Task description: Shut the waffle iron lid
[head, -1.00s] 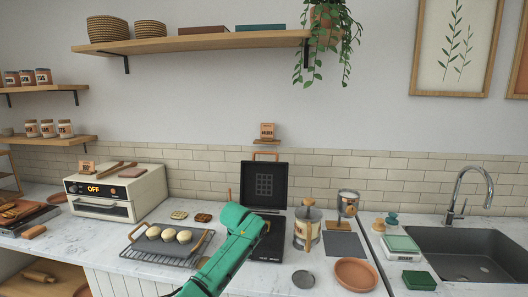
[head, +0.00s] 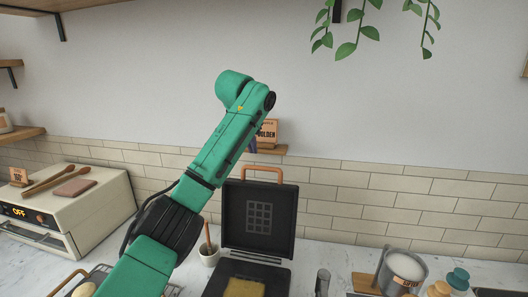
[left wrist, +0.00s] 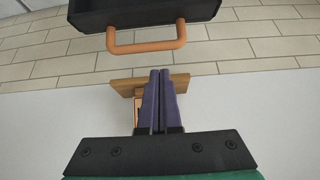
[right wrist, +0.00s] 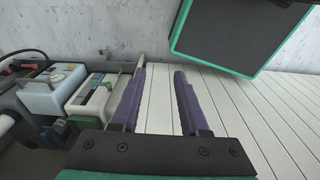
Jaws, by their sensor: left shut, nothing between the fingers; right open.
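The waffle iron's black lid (head: 258,218) stands upright and open in the head view. Its orange-brown handle (head: 262,172) is at the top. A yellow slab (head: 243,288) lies on the lower plate, partly cut off by the frame. My left gripper (head: 253,146) is raised above the handle near the wall, its purple fingers partly hidden by my arm. In the left wrist view the fingers (left wrist: 161,75) are shut and empty, apart from the handle (left wrist: 148,45) in the picture; the lid (left wrist: 145,12) is beyond. My right gripper (right wrist: 158,75) is open and empty.
A small wooden ledge (head: 275,150) with a sign (head: 267,132) is on the wall right by the left fingers. White planks (right wrist: 235,115) are below the right gripper.

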